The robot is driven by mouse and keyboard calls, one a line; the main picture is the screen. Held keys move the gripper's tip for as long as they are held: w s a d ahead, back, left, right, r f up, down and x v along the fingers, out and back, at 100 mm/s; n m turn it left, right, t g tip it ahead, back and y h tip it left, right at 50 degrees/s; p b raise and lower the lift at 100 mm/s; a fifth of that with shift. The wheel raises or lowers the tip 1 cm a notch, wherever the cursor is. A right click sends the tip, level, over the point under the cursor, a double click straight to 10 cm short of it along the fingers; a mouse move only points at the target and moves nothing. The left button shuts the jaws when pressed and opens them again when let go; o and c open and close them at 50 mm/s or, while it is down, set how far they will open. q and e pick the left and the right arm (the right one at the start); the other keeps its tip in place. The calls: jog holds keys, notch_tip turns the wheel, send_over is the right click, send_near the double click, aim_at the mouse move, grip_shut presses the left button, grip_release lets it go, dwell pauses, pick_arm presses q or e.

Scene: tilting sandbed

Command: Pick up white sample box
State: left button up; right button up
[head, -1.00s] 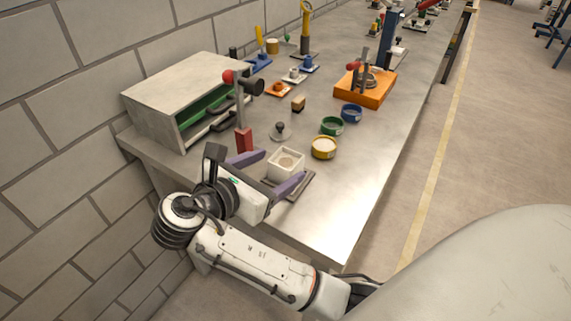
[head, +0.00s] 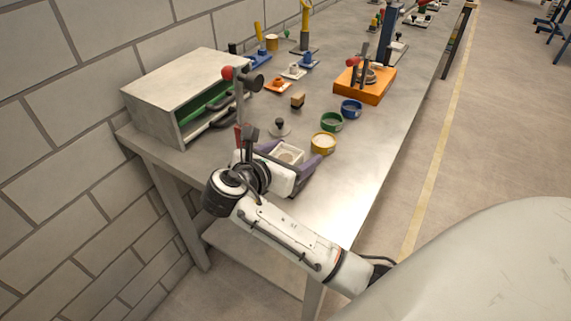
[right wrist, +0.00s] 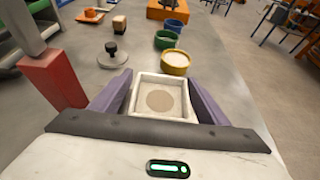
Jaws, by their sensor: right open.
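The white sample box (head: 287,154) is a square, open-topped box near the front end of the metal table, with sandy material inside. In the right wrist view the box (right wrist: 161,83) sits between the two purple fingers, its sandy floor visible. My right gripper (head: 287,160) is open, with one finger on each side of the box. In the right wrist view the gripper (right wrist: 158,92) shows small gaps beside the box. The gripper body hides the near side and lower part of the box. My left gripper is not in view.
A red block (right wrist: 52,80) with a grey post stands close left of the gripper. A black-knobbed stamp (head: 279,128) and yellow (head: 323,143), green (head: 331,122) and blue (head: 351,110) bowls stand behind the box. A grey cabinet (head: 180,85) stands at left. The table right of the bowls is clear.

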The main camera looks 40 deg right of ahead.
jog(key=c, duration=1.3)
jog(key=shift+r, duration=0.15)
